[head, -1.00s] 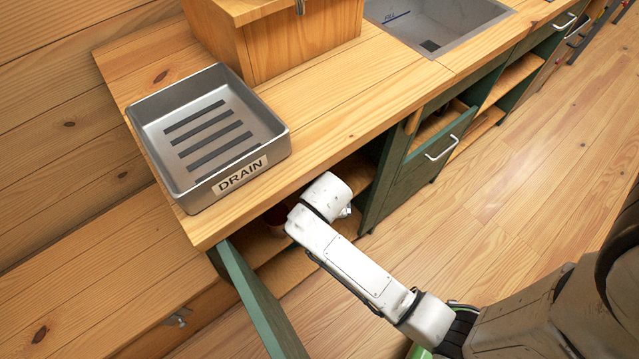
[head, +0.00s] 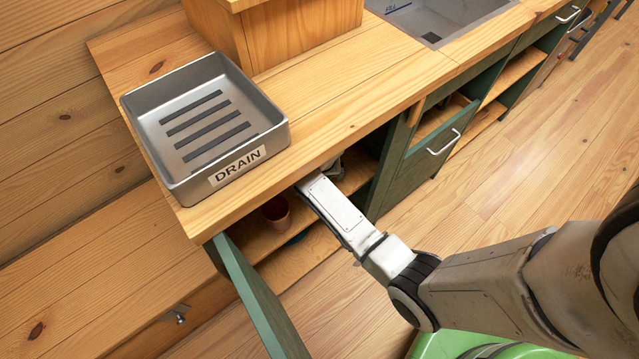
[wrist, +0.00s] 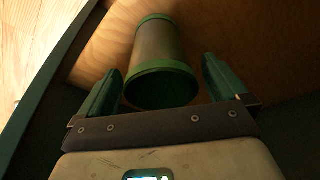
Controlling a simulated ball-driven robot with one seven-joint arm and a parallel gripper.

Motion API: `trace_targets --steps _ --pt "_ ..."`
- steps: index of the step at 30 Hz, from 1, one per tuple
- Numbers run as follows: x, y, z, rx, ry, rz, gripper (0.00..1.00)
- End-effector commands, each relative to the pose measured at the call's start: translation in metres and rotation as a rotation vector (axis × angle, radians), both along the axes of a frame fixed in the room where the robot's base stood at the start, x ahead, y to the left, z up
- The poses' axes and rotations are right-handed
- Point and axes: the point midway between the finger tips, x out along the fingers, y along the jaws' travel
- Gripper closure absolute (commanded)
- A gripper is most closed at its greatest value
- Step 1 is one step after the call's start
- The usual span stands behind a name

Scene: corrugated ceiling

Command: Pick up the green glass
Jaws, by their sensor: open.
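The green glass (wrist: 160,60) shows in the wrist view as a cylinder with green bands at both ends, on a wooden shelf inside the cabinet. My gripper (wrist: 163,78) is open, with one green finger on each side of the glass's near end. I see no clear contact between the fingers and the glass. In the head view the glass and my gripper are hidden under the counter, where my white forearm reaches into the open cabinet.
A reddish cup (head: 276,208) stands on the cabinet shelf left of my arm. The open green cabinet door (head: 258,300) is at lower left. A metal tray marked DRAIN (head: 165,170) sits on the wooden counter (head: 330,110) above. A sink (head: 440,18) is at the back.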

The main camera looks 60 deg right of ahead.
Motion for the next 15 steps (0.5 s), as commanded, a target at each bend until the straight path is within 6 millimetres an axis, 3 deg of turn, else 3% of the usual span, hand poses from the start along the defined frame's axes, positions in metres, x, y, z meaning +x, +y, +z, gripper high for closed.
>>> trace_targets --steps 4,12,15 --pt "0.0024 -0.0027 -0.0144 0.0 0.0 0.0 0.0" --pt "0.0028 -0.0029 -0.0157 0.001 -0.001 0.0 0.0" --pt "0.0027 -0.0028 -0.0156 0.0 -0.001 0.001 0.1"
